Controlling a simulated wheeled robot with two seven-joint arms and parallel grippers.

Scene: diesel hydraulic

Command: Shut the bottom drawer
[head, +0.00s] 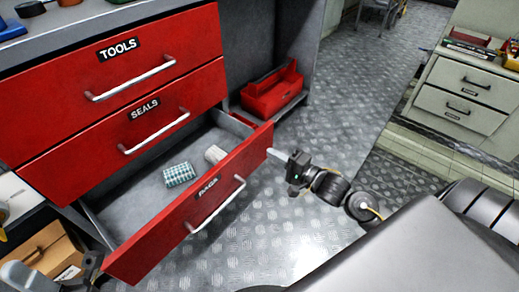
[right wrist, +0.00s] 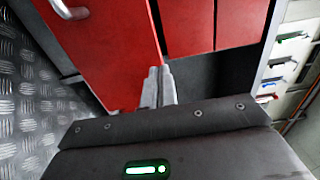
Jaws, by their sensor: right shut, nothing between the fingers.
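The bottom drawer (head: 205,200), red with a "RAGS" label and a silver bar handle, is pulled out from the cabinet. A checkered folded cloth (head: 179,174) and a pale roll (head: 215,154) lie in it. My right gripper (head: 270,153) is shut and empty, its fingertips at the right end of the drawer front. In the right wrist view, the closed fingertips (right wrist: 157,84) are close to the red front's edge; I cannot tell whether they touch. Dark and grey parts, probably of my left arm, show at the lower left by the drawer's left end; its jaws are unclear.
Above, the "SEALS" drawer (head: 130,112) and "TOOLS" drawer (head: 115,60) are closed. A red tool tray (head: 272,92) sits on the shelf right of the drawers. A cardboard box (head: 48,252) stands at lower left. The metal floor on the right is clear.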

